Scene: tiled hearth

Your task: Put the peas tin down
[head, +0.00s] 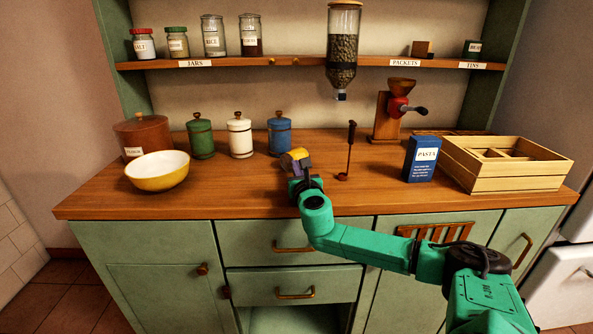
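My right gripper (302,177) is over the middle of the wooden counter, its arm coming in from the lower right. A small yellow and purple object (292,157) shows right at its fingertips, tilted. No label on it can be read, so I cannot tell whether it is the peas tin. The wrist hides the fingers, and I cannot tell whether they are shut on it. A dark green tin (473,48) stands on the shelf above the TINS label; its small lettering is hard to read. My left gripper is not in view.
On the counter (240,198), a yellow bowl (157,178) and several canisters, including a blue one (279,136), stand left. A dark upright tool (350,150), a grinder (392,115), a blue pasta box (421,160) and a wooden crate (512,185) stand right. A dispenser (343,55) hangs above.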

